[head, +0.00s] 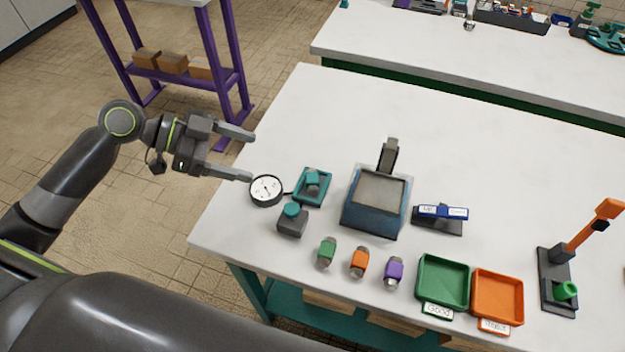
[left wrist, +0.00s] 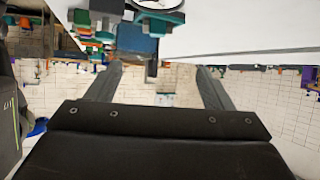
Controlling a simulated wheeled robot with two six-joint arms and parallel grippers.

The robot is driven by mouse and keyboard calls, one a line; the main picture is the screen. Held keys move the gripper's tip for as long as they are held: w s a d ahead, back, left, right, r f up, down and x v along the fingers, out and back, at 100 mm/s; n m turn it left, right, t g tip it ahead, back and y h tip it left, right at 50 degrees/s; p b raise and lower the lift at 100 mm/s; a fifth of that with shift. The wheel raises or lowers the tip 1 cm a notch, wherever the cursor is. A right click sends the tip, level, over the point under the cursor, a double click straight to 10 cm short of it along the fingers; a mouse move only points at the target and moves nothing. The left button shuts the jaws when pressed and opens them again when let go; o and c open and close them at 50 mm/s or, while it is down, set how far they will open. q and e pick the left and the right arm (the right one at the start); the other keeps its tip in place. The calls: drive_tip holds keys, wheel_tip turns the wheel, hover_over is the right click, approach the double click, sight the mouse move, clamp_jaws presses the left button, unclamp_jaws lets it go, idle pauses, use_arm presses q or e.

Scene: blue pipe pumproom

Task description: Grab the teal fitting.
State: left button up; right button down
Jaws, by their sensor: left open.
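The teal fitting (head: 313,178) sits in a small square teal tray (head: 325,198) near the left end of the white table. A round dial gauge (head: 266,189) lies just left of the tray, and a grey block with a teal knob (head: 291,216) stands in front of it. My left gripper (head: 250,156) is open and empty, left of the gauge and the fitting, by the table's left edge. In the left wrist view its two fingers (left wrist: 160,68) are spread with nothing between them. The gauge and teal parts show at the top edge there, partly cut off.
A blue box with a grey top (head: 376,195) stands right of the fitting. Green, orange and purple fittings (head: 359,262) line the front, beside green (head: 443,259) and orange trays (head: 519,297). The table's back middle (head: 440,140) is clear. A purple shelf (head: 185,78) stands behind my left gripper.

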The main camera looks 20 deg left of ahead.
use_arm(q)
approach(309, 177)
drive_tip(key=x, duration=0.3)
drive_tip(key=shift+w+d, duration=0.3)
drive_tip(key=shift+w, duration=0.1)
drive_tip(key=shift+s+p+x, duration=0.15)
drive_tip(key=shift+p+x, duration=0.1)
drive_tip(key=shift+x, duration=1.15)
drive_tip(key=shift+s+p+x, duration=0.15)
drive_tip(key=shift+p+x, duration=0.05)
drive_tip(key=shift+x, duration=1.15)
drive_tip(key=shift+f, duration=0.15)
drive_tip(key=c, duration=1.2)
